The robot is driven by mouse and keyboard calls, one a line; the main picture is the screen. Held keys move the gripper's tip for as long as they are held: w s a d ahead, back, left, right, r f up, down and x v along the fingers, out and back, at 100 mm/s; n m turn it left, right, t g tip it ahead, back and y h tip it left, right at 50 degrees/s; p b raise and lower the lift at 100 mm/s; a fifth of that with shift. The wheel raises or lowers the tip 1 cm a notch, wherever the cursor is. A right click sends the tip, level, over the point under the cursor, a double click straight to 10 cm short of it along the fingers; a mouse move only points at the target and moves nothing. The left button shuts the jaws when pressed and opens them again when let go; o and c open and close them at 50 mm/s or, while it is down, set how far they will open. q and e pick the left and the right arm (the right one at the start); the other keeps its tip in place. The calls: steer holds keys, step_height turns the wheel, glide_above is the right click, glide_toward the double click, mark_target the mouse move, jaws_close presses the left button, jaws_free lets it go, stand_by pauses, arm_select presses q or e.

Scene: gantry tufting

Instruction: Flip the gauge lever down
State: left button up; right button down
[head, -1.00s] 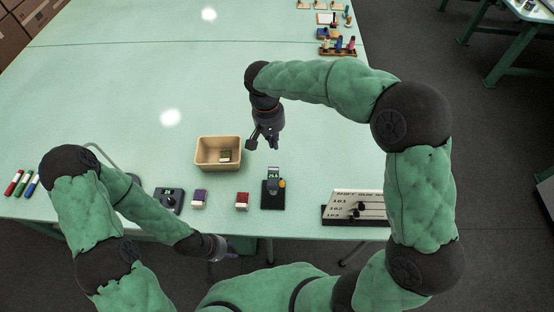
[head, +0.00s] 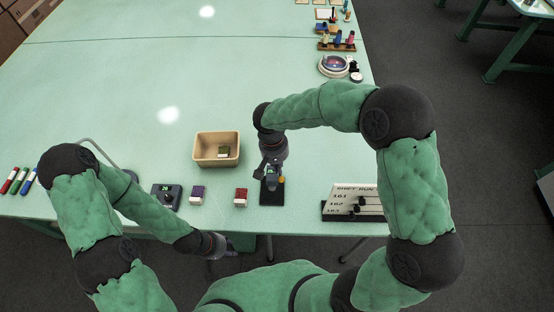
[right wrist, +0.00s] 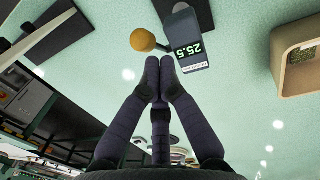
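The gauge has a black base (head: 272,197) near the table's front edge and an upright display. In the right wrist view the display (right wrist: 192,50) reads 25.5. The gauge lever has an orange round knob (head: 282,180); the knob (right wrist: 143,40) also shows beside the display in the right wrist view, on a short dark stalk. My right gripper (head: 268,172) is over the gauge and partly hides it. Its fingertips (right wrist: 160,62) are together, empty, close to the knob and display; contact cannot be told. My left gripper (head: 228,246) hangs in front of the table edge; its fingers are unclear.
A tan bin (head: 217,162) holding a small item stands behind and left of the gauge. A sign rack (head: 352,203) stands right.

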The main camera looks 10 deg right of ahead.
stand_by(0.4)
steer(key=shift+s+a+f+b, duration=0.1)
steer(key=shift+f+b, duration=0.05)
steer(key=shift+b, duration=0.4)
steer(key=shift+s+a+t+b, duration=0.1)
steer(key=shift+s+t+b, duration=0.5)
steer(key=shift+b, duration=0.65)
steer(key=shift+w, duration=0.25)
steer(key=shift+w+d, duration=0.2)
steer(key=shift+w, duration=0.45)
steer(key=shift+r, duration=0.25)
